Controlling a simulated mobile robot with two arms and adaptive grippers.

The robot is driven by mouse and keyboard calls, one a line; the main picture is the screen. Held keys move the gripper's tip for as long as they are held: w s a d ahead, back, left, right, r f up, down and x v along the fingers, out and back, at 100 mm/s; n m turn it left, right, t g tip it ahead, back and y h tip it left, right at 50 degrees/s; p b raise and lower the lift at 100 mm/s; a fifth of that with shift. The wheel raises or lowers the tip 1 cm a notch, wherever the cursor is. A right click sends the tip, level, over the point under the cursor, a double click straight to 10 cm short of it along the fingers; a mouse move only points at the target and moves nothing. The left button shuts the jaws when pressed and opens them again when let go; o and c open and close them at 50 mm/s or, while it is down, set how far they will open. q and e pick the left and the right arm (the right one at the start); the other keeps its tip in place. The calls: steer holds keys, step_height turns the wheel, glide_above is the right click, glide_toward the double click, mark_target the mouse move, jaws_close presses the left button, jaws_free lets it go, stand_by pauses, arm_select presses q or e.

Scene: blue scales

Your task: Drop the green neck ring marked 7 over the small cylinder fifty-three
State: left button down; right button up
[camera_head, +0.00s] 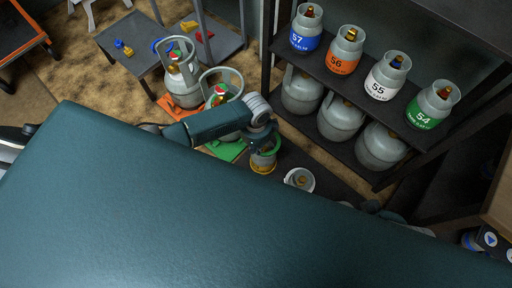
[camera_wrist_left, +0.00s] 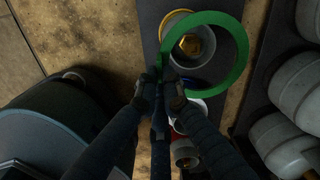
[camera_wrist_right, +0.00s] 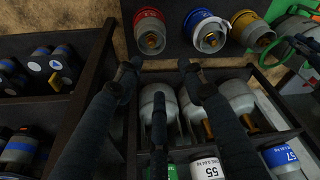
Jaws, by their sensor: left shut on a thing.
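My left gripper (camera_wrist_left: 162,84) is shut on the rim of a green ring (camera_wrist_left: 239,54). The left gripper also shows in the head view (camera_head: 264,140), above a small cylinder with a yellow band (camera_head: 262,167). In the left wrist view, that cylinder's brass valve (camera_wrist_left: 189,44) appears inside the ring's opening, left of its centre. I cannot tell the ring's height above it. The ring's mark and this cylinder's number are not legible. My right gripper (camera_wrist_right: 158,72) is open and empty in the right wrist view, with its fingers spread.
Small red (camera_wrist_right: 149,32) and blue (camera_wrist_right: 208,32) cylinders stand in a row with the yellow one. A dark shelf (camera_head: 330,75) with numbered cylinders is close on the right. Larger cylinders stand on orange (camera_head: 168,108) and green (camera_head: 224,151) mats at left.

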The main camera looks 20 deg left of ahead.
arm_select(q)
steer(key=shift+f+b, duration=1)
steer(key=shift+f, duration=0.35)
steer(key=shift+f+b, duration=1.9)
steer(key=shift+f, duration=0.7)
arm_select(e)
steer(key=w+a+r+t+y, duration=0.1)
steer(key=w+a+r+t, duration=0.1)
steer(key=w+r+t, duration=0.2)
steer(key=w+a+r+t+y, duration=0.1)
steer(key=w+r+t, duration=0.3)
steer(key=w, duration=0.6)
steer(key=shift+w+a+r, duration=0.25)
steer(key=shift+a+r, duration=0.3)
steer(key=shift+a, duration=0.35)
stand_by(0.9)
arm_select(q)
steer(key=c, duration=1.8)
jaws_free()
steer(key=shift+c, duration=0.2)
